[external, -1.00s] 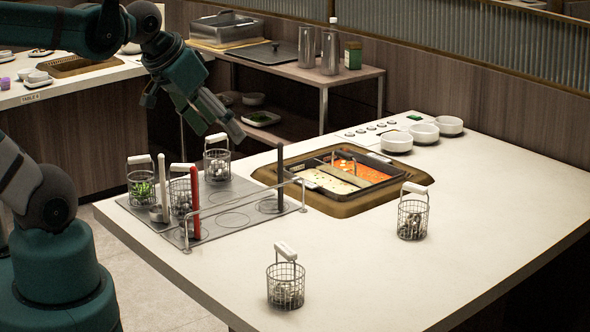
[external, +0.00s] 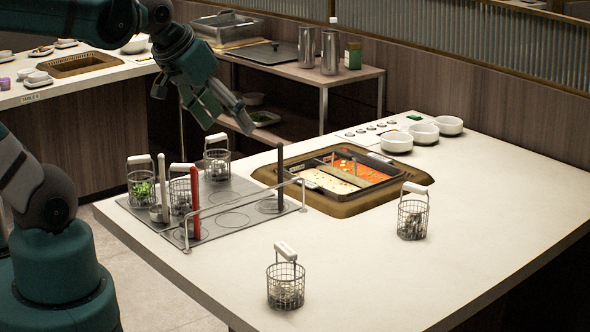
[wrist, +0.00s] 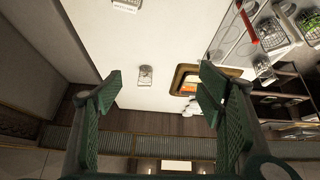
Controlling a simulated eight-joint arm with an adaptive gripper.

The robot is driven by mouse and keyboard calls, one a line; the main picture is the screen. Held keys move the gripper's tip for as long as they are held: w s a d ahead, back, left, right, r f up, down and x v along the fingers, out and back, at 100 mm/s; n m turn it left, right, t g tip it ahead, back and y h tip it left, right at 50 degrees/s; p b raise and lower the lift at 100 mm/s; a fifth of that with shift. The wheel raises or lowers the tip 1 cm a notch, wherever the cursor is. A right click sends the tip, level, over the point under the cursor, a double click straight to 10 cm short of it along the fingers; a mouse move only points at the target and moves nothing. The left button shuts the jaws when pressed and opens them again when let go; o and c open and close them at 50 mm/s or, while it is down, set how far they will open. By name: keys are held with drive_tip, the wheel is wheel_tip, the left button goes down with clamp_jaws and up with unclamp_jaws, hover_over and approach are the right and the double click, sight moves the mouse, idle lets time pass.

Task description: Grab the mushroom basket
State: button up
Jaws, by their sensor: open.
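Several wire baskets with white handles are in view. One basket (external: 285,286) with pale contents stands at the table's front, and another (external: 412,219) with greyish-white contents stands right of the pot. On the grey rack are a basket with green contents (external: 141,188), a basket with pale contents (external: 180,195), and a rear basket (external: 217,163) with dim contents. I cannot tell which holds mushrooms. My gripper (external: 224,117) is open and empty, above the rack's rear edge. In the wrist view my gripper (wrist: 158,88) has its fingers wide apart, with a basket (wrist: 145,76) far off between them.
A two-part soup pot (external: 340,179) is set into the table (external: 480,215). Upright red (external: 195,203) and dark (external: 280,178) handles and a thin rail (external: 245,208) stand at the rack. White bowls (external: 449,125) sit behind the pot. The table's front right is clear.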

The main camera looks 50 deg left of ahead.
drive_tip(key=w+d+r+n+g, duration=0.1)
drive_tip(key=w+r+n, duration=0.15)
drive_tip(key=w, duration=0.45)
drive_tip(key=w+r+n+g, duration=0.1)
drive_tip(key=w+n, duration=0.2)
drive_tip(key=w, duration=0.4)
drive_tip(key=n+g+h, duration=0.1)
drive_tip(key=n+g, duration=0.2)
drive_tip(key=n, duration=0.6)
hover_over(414, 186)
drive_tip(key=s+a, duration=0.2)
drive_tip(key=s, duration=0.7)
wheel_tip(414, 186, down, 14)
drive_tip(key=w+f+n, duration=0.1)
drive_tip(key=w+f, duration=0.1)
drive_tip(key=f, duration=0.2)
drive_tip(key=w+d+f+n+g, duration=0.1)
drive_tip(key=w+f+n, duration=0.1)
drive_tip(key=f, duration=0.3)
drive_tip(key=w+f+n, duration=0.1)
drive_tip(key=w+f, duration=0.3)
drive_tip(key=f, duration=0.1)
drive_tip(key=shift+w+d+n+h, duration=0.25)
drive_tip(key=shift+d+h, duration=0.05)
drive_tip(key=shift+d, duration=0.05)
drive_tip(key=shift+w+f, duration=0.3)
drive_tip(key=shift+f, duration=0.35)
drive_tip(key=shift+d+f, duration=0.25)
drive_tip(key=shift+f, duration=1.05)
